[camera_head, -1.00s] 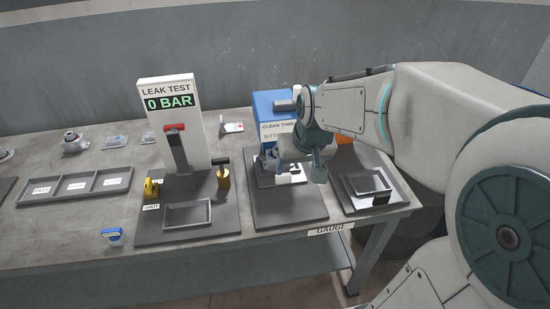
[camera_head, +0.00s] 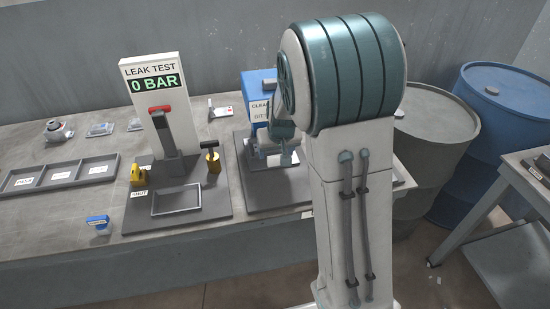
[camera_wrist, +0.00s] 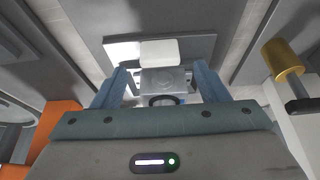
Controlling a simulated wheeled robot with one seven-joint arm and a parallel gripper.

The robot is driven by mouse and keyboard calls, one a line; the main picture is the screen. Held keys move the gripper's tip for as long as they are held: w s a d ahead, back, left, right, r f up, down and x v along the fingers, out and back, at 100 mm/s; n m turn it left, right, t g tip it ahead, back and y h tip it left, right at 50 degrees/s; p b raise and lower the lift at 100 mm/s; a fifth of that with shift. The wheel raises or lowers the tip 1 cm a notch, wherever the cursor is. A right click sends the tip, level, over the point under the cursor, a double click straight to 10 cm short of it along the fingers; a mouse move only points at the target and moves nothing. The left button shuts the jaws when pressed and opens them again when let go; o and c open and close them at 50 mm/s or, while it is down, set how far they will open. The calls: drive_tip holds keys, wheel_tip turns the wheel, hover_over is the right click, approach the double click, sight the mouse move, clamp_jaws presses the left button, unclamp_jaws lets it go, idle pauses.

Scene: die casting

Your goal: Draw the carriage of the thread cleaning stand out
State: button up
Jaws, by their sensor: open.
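The thread cleaning stand (camera_head: 260,85) is a blue box with a "CLEAN..." sign, on a dark base plate (camera_head: 271,198) on the bench. My arm partly covers it. My gripper (camera_head: 287,158) is low in front of the stand, over its plate. In the wrist view my gripper (camera_wrist: 160,76) is open, its two blue-grey fingers on either side of a grey block (camera_wrist: 163,82), which seems to be the carriage. A white piece (camera_wrist: 160,52) lies just beyond the block. I cannot tell whether the fingers touch the block.
The leak test stand (camera_head: 154,75) reads 0 BAR, left of the cleaning stand. A three-part tray (camera_head: 70,185) is at the left. A grey drum (camera_head: 430,150) and a blue drum (camera_head: 500,110) stand at the right.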

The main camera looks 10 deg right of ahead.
sight(275, 156)
drive_tip(key=shift+x, duration=2.45)
